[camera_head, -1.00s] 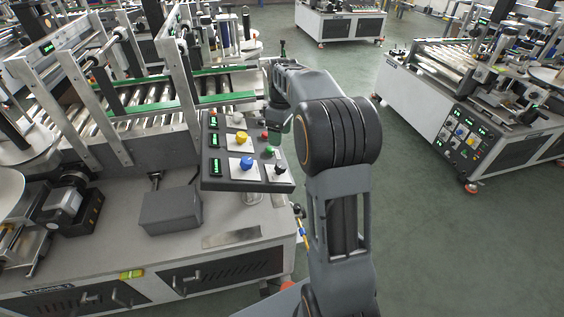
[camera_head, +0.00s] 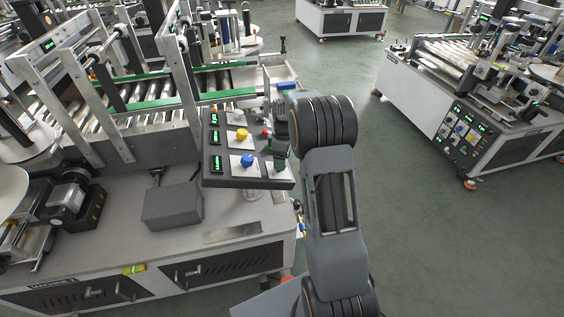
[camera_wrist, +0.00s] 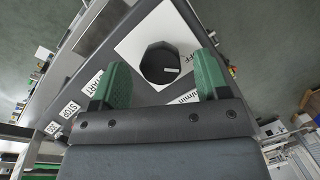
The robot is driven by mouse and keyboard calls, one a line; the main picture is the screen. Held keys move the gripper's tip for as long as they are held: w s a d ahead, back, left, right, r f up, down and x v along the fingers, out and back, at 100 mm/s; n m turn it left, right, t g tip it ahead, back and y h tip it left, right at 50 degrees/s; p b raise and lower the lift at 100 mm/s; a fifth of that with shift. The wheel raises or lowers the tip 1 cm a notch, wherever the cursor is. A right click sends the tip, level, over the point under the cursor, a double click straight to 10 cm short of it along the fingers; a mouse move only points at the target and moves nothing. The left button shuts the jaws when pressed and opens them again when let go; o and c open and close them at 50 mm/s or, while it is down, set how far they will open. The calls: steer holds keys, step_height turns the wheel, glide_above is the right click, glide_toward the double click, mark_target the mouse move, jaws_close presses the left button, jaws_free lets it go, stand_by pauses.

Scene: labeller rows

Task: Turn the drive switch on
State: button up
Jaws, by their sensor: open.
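The control panel (camera_head: 232,183) stands on the machine's front right corner in the head view. The wrist view shows a black knob (camera_wrist: 160,60) on a white plate (camera_wrist: 150,28) at the panel's corner. An "OFF" label is beside the knob, and a small light mark on the knob is on that side. My gripper (camera_wrist: 160,80) is open, with its green fingers on either side of the knob. Gaps show between knob and fingers. In the head view my gripper (camera_head: 279,158) is over the panel's right part and largely hides this knob.
The panel also carries a yellow knob (camera_head: 241,135), a blue knob (camera_head: 247,160), a red button (camera_head: 265,132) and green displays. "START" and "STOP" labels show in the wrist view. A grey box (camera_head: 172,206) sits left of the panel.

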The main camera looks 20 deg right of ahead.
steer(key=shift+s+a+f, duration=0.1)
steer(key=shift+f, duration=0.75)
steer(key=shift+c, duration=0.3)
steer(key=c, duration=0.9)
